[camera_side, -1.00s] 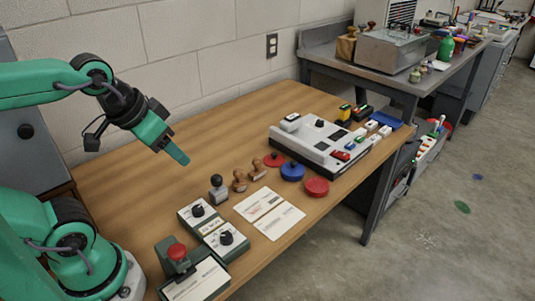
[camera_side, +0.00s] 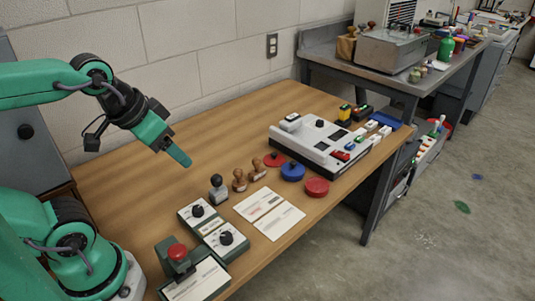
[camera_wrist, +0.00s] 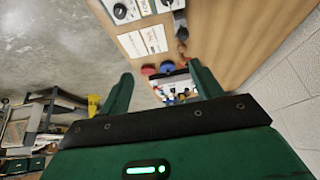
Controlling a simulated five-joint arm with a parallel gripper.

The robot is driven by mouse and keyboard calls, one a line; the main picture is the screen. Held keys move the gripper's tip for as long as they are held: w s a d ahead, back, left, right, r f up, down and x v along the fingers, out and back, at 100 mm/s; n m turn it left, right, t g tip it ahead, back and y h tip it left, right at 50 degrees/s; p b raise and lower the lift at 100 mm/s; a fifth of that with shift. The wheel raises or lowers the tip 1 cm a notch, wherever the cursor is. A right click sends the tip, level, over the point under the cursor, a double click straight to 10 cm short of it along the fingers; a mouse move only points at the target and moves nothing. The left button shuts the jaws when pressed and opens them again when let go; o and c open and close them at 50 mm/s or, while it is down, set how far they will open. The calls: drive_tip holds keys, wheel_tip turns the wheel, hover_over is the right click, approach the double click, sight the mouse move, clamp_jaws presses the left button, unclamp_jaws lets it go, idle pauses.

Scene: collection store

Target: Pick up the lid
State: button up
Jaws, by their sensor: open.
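Three round pieces lie in a row on the wooden table: a flat red disc with a small knob (camera_side: 274,160), a blue one with a raised top (camera_side: 292,173) and a thicker red one (camera_side: 317,187). Any of them may be the lid; I cannot tell which. In the wrist view the blue piece (camera_wrist: 167,67) and a red piece (camera_wrist: 148,70) show small, between and beyond my fingers. My gripper (camera_side: 184,160) is open and empty, above the table's left part, well apart from them. It also shows in the wrist view (camera_wrist: 162,84).
A white device (camera_side: 318,142) stands behind the round pieces. A red-button box (camera_side: 192,274) is at the near edge. The table's back left is clear.

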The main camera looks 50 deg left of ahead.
drive_tip(key=shift+w, duration=0.1)
drive_tip(key=m+g, duration=0.4)
drive_tip(key=g, duration=0.2)
hover_over(274, 154)
drive_tip(key=f, duration=1.6)
drive_tip(key=shift+s, duration=0.25)
drive_tip(key=shift+w+f+m, duration=0.15)
drive_tip(key=shift+f+m, duration=0.15)
drive_tip(key=shift+f, duration=1.4)
